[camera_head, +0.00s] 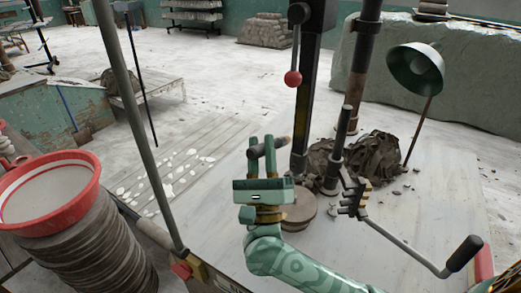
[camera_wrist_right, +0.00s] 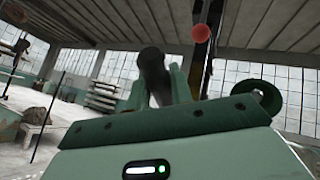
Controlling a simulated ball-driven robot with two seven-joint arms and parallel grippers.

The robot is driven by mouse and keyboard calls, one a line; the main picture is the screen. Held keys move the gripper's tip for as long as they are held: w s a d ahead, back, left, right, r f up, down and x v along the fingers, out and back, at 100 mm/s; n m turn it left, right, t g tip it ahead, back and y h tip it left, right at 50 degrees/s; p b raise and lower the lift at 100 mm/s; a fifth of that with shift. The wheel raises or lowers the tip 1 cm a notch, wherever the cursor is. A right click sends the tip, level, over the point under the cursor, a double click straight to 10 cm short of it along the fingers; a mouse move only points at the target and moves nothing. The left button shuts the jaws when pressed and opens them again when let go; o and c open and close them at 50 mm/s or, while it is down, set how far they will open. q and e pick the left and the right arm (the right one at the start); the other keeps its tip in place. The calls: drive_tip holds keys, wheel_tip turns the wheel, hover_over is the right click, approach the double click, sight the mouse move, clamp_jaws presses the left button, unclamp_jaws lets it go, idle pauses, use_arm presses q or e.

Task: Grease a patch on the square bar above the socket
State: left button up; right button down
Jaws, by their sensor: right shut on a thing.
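My right gripper (camera_head: 262,151) comes in from the lower right and is shut on a dark, short cylindrical tool (camera_head: 279,143) with a brownish end pointing right. In the right wrist view the dark tool (camera_wrist_right: 152,70) stands between the two green fingers. The black square bar (camera_head: 307,85) rises upright just beyond the tool's end; whether they touch is unclear. The socket cannot be made out for certain; the bar's lower end is near round brownish discs (camera_head: 299,214), partly hidden by my gripper. My left gripper is not in view.
A red-knobbed lever (camera_head: 293,78) hangs beside the bar. A crank handle (camera_head: 462,254) and toothed metal part (camera_head: 353,197) stand to the right, with a crumpled dark heap (camera_head: 372,157) and a green lamp (camera_head: 416,69) behind. A red-rimmed basin (camera_head: 88,196) is at left.

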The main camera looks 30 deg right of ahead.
drive_tip(key=shift+w+d, duration=0.35)
drive_tip(key=shift+d, duration=0.25)
drive_tip(key=shift+s, duration=0.1)
